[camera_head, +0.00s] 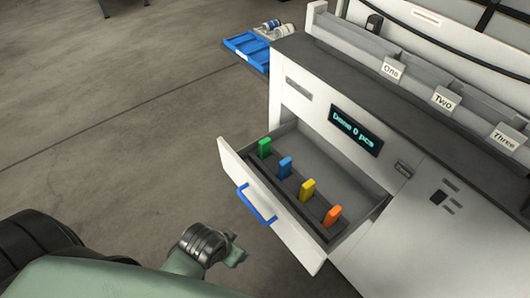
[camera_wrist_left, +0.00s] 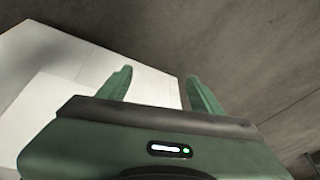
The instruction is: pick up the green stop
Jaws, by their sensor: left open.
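The green stop (camera_head: 264,148) stands upright in the open drawer (camera_head: 230,165), at the far left end of a row. A blue stop (camera_head: 285,167), a yellow stop (camera_head: 307,190) and an orange stop (camera_head: 333,215) stand in the same row. My left gripper (camera_head: 238,252) is outside the drawer, in front of its front panel and apart from the green stop. In the left wrist view my left gripper (camera_wrist_left: 158,88) has its two fingers spread with nothing between them. My right gripper is not in view.
The drawer has a blue handle (camera_head: 256,205) on its white front. The machine (camera_head: 300,105) carries a display reading "Done 0 pcs" (camera_head: 356,130) and labels One, Two and Three. A blue tray (camera_head: 246,52) sits at the back left. The floor on the left is clear.

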